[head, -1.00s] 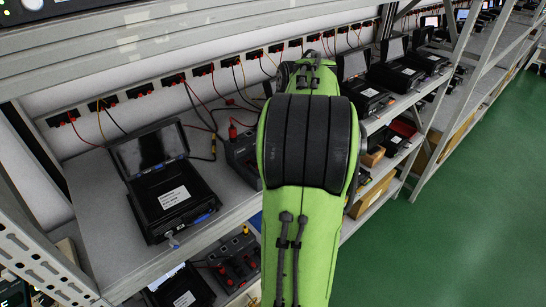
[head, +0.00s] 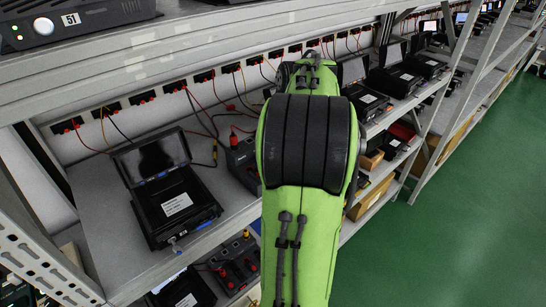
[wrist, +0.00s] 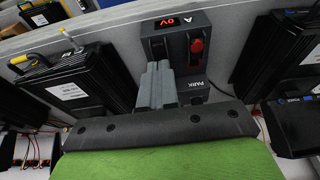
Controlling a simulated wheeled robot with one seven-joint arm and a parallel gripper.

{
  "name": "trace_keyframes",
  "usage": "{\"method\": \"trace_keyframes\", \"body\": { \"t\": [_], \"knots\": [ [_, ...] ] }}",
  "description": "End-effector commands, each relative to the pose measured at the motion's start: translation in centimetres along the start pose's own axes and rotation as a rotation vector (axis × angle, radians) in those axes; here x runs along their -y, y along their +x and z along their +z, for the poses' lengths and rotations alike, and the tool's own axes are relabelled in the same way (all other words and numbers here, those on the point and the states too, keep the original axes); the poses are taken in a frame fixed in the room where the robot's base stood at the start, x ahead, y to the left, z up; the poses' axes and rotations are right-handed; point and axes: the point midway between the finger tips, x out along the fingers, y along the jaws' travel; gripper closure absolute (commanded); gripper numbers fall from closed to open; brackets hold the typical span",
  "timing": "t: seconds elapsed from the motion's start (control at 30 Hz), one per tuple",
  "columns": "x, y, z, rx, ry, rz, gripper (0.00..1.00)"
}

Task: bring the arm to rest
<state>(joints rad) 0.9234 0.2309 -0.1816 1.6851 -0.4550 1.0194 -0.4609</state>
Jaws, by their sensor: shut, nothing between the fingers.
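My green arm (head: 300,220) with its black joint band fills the middle of the head view and hides my gripper there. In the wrist view my gripper (wrist: 157,80) shows as grey fingers, shut and empty. The fingers point at a dark grey unit (wrist: 178,40) with a red "0V" display, the letter A, and a red plug (wrist: 196,46). A "PARK" label (wrist: 193,86) shows beside the fingers. Whether the fingers touch the unit I cannot tell.
An open black case (head: 170,205) with a screen stands on the grey shelf (head: 100,210) to the left. Black cases flank the fingers in the wrist view (wrist: 75,85). A numbered unit (head: 75,22) sits on the upper shelf. The green floor (head: 450,240) at right is clear.

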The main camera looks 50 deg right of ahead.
Motion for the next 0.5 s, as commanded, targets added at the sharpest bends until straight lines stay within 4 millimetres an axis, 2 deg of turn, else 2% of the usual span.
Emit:
{"method": "trace_keyframes", "body": {
  "t": [0.03, 0.17, 0.5],
  "knots": [
    [0.0, -0.9, -0.2, 0.000, 0.000, 0.000, 1.00],
    [0.0, -2.0, -0.5, 0.000, -0.001, 0.000, 1.00],
    [0.0, -1.8, -0.5, 0.000, 0.000, 0.000, 1.00]
  ]
}}
